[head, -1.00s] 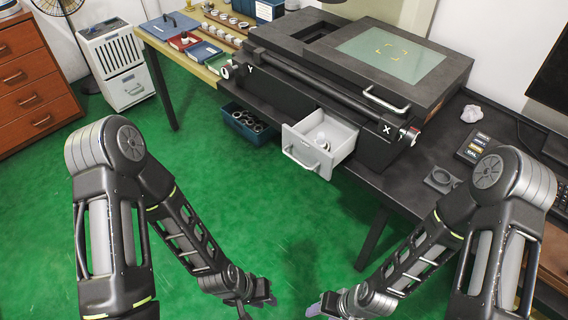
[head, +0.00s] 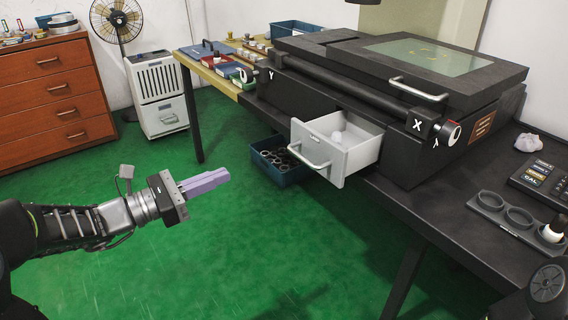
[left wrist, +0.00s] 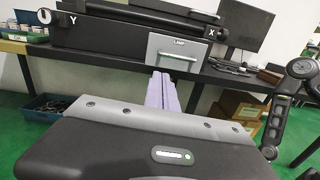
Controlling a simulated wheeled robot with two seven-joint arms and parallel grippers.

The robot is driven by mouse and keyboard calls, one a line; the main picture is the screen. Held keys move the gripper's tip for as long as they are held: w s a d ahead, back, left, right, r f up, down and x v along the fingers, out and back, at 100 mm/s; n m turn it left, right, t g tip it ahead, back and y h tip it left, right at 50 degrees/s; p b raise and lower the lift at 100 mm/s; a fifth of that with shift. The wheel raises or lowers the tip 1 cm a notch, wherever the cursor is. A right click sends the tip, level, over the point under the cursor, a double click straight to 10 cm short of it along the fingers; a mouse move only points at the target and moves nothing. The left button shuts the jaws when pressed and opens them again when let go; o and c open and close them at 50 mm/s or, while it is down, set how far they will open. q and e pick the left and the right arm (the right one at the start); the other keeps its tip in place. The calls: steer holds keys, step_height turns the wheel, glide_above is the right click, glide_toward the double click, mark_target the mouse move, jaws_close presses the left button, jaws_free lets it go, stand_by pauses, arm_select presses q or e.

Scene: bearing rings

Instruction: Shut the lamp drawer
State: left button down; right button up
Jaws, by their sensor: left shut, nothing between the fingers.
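The lamp drawer (head: 358,162) is a light grey drawer standing open out of the front of the black machine (head: 330,100), with a white round object (head: 337,137) inside. Its curved handle (head: 308,158) faces the lower left. In the left wrist view the drawer front (left wrist: 178,57) carries a label reading LAMP. My left gripper (head: 222,176) has lilac fingers that are shut and empty, over the green floor to the left of the drawer and apart from it. The fingers (left wrist: 162,92) also show in the left wrist view, below the drawer front. My right gripper is out of view.
A blue bin of dark rings (head: 277,160) sits below and left of the drawer. The dark table (head: 420,205) carries the machine and a tray with round holes (head: 506,215). A wooden cabinet (head: 50,90) and fan stand left. The green floor between is clear.

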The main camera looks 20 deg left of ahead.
arm_select(q)
steer(key=shift+s+d+r+h, duration=0.15)
steer(key=shift+s+r+h, duration=0.05)
steer(key=shift+h, duration=0.1)
steer(key=f+b+x, duration=0.1)
steer(key=b+x, duration=0.2)
steer(key=x, duration=1.1)
steer(key=shift+r, duration=0.35)
steer(key=shift+d, duration=0.1)
